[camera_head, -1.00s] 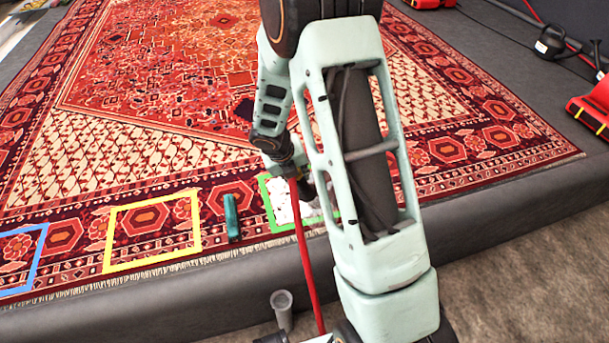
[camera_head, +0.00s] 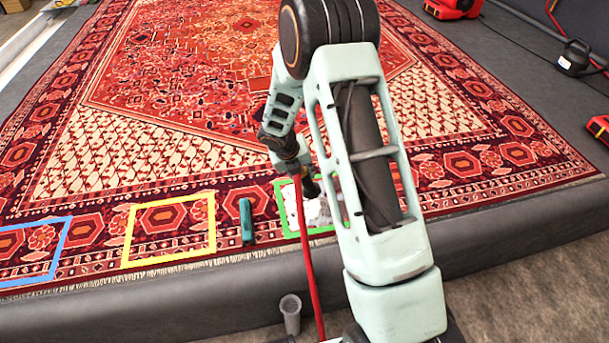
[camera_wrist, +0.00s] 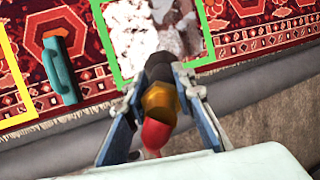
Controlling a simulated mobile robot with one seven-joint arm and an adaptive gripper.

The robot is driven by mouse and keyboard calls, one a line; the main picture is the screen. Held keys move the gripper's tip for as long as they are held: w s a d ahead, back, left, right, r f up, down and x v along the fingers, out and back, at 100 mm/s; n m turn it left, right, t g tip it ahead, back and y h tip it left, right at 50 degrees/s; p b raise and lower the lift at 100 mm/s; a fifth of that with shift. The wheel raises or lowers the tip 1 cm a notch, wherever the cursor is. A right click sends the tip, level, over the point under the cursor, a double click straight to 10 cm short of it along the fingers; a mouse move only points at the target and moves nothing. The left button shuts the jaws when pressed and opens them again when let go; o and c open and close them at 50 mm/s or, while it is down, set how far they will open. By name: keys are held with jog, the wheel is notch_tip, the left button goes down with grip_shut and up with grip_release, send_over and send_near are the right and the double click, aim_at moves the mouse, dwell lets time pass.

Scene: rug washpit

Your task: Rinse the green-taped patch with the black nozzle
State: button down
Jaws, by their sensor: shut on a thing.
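The green-taped patch (camera_head: 283,208) lies at the near edge of the rug, with white foam over much of its inside; my arm hides part of it. In the wrist view the green tape (camera_wrist: 111,62) frames white foam with some red pattern showing through. My gripper (camera_wrist: 160,100) is shut on the black nozzle (camera_wrist: 159,66), which has a brass-coloured collar and a red hose (camera_head: 307,260) behind it. The nozzle points toward the patch and appears over its near edge in the wrist view. No water spray shows.
A teal brush-like tool (camera_head: 246,222) lies on the rug between the green patch and the yellow-taped patch (camera_head: 128,236). A blue-taped patch (camera_head: 57,250) is further left. A grey cup-like holder (camera_head: 290,314) stands in front of the raised edge. A black kettlebell-shaped object (camera_head: 573,58) is far right.

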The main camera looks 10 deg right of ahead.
jog(key=shift+w+p, duration=0.5)
jog(key=shift+w, duration=8.9)
jog(key=shift+a+b, duration=0.85)
jog(key=shift+a, duration=2.95)
jog(key=s+p, duration=0.3)
jog(key=s, duration=2.1)
jog(key=shift+a, duration=0.15)
